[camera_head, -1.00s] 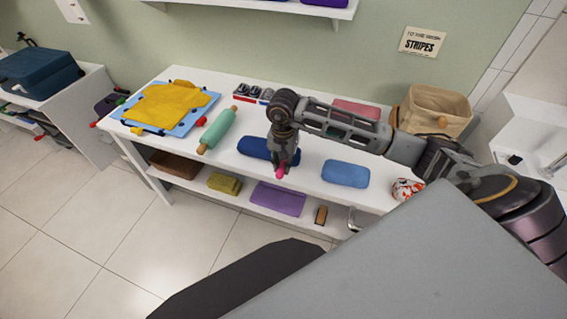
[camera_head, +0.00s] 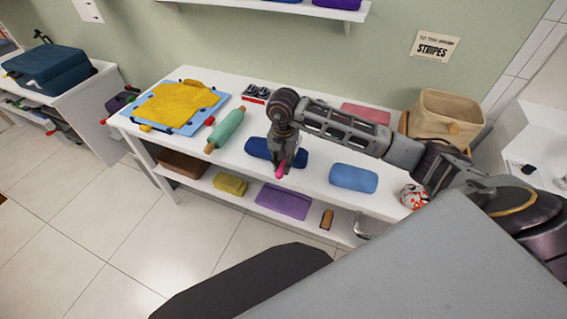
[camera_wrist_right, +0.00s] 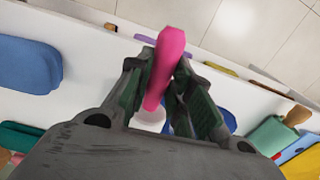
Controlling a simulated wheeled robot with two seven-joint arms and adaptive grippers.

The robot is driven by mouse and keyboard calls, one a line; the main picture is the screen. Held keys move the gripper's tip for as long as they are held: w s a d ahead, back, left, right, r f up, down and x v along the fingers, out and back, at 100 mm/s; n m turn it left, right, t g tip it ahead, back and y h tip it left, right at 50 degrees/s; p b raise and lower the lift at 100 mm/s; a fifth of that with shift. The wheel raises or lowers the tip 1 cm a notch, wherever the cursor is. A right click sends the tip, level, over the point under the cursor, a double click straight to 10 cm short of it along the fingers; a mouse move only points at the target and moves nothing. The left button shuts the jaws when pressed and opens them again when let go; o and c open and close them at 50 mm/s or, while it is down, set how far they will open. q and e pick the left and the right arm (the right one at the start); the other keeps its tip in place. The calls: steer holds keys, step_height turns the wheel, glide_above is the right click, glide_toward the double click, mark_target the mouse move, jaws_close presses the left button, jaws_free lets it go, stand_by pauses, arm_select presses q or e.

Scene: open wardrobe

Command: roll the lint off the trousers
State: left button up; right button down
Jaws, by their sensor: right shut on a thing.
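My right gripper (camera_head: 281,163) is shut on the pink handle (camera_wrist_right: 168,62) of a lint roller. Its white roller head (camera_wrist_right: 149,120) shows between the fingers in the right wrist view, partly hidden. The gripper points down over a dark blue folded cloth (camera_head: 257,147) on the white table, which looks like the trousers. The arm hides part of this cloth. I cannot tell whether the roller head touches it, and no lint can be made out. My left gripper is not in view.
A light blue folded cloth (camera_head: 353,178) lies right of the dark one. A green rolling pin (camera_head: 227,130) and a yellow garment (camera_head: 178,103) on a blue board lie left. A beige basket (camera_head: 443,118) stands at the right end. The lower shelf holds folded cloths, including a purple one (camera_head: 284,201).

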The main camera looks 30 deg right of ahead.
steer(key=shift+w+a, duration=0.1)
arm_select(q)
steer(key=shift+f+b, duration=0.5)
arm_select(e)
steer(key=shift+w+a, duration=0.75)
steer(key=shift+w+a, duration=0.1)
steer(key=shift+w+a, duration=0.25)
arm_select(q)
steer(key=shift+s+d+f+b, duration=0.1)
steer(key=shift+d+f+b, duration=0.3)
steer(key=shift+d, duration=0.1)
arm_select(e)
steer(key=shift+w+a, duration=0.5)
steer(key=shift+w, duration=0.1)
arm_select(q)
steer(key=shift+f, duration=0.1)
arm_select(e)
steer(key=shift+w+a, duration=0.1)
arm_select(q)
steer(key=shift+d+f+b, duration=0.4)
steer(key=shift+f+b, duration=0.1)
steer(key=shift+b, duration=0.1)
arm_select(e)
steer(key=shift+w+a+f, duration=0.1)
steer(key=shift+w+a, duration=0.6)
steer(key=shift+w+a, duration=0.15)
